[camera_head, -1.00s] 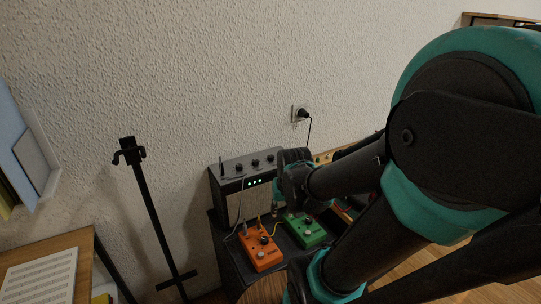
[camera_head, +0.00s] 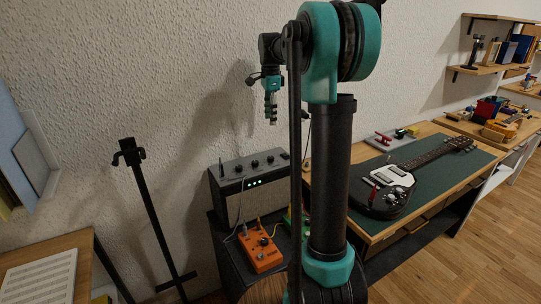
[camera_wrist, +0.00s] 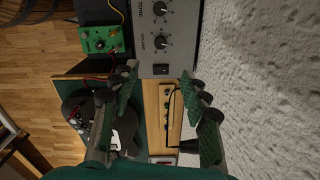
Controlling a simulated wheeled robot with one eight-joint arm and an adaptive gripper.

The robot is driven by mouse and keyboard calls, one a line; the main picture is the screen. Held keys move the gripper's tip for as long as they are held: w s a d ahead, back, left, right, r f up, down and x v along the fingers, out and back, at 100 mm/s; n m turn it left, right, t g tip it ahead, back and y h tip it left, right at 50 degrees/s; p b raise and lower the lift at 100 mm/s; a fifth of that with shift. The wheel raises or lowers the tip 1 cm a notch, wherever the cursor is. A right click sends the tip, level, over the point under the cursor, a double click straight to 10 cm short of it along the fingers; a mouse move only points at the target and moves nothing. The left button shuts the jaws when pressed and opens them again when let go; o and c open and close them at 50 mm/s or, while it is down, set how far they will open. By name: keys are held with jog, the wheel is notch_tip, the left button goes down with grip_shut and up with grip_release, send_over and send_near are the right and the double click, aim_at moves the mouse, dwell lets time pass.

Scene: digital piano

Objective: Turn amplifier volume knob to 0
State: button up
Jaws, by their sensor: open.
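The amplifier (camera_head: 226,206) is a dark box with a grey control panel on top and lit green lights in front. In the wrist view its volume knob (camera_wrist: 161,42) is black with a white pointer mark, beside the tone knob (camera_wrist: 160,10) and a dark switch (camera_wrist: 161,70). The volume knob appears as the right one of the row in the head view (camera_head: 270,160). My gripper (camera_head: 271,115) is raised above the amplifier, pointing down and touching nothing. In the wrist view its green-padded fingers (camera_wrist: 164,90) are apart and empty.
An orange pedal (camera_head: 261,251) and a green pedal (camera_wrist: 100,40) with cables stand in front of the amplifier. The textured wall (camera_head: 170,80) is close behind. A black stand (camera_head: 151,215) is at left. A guitar (camera_head: 385,192) lies on the workbench at right.

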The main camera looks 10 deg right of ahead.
aim_at(270, 157)
notch_tip(270, 157, down, 17)
jog(key=shift+w+f, duration=0.1)
dwell(0.6)
grip_shut()
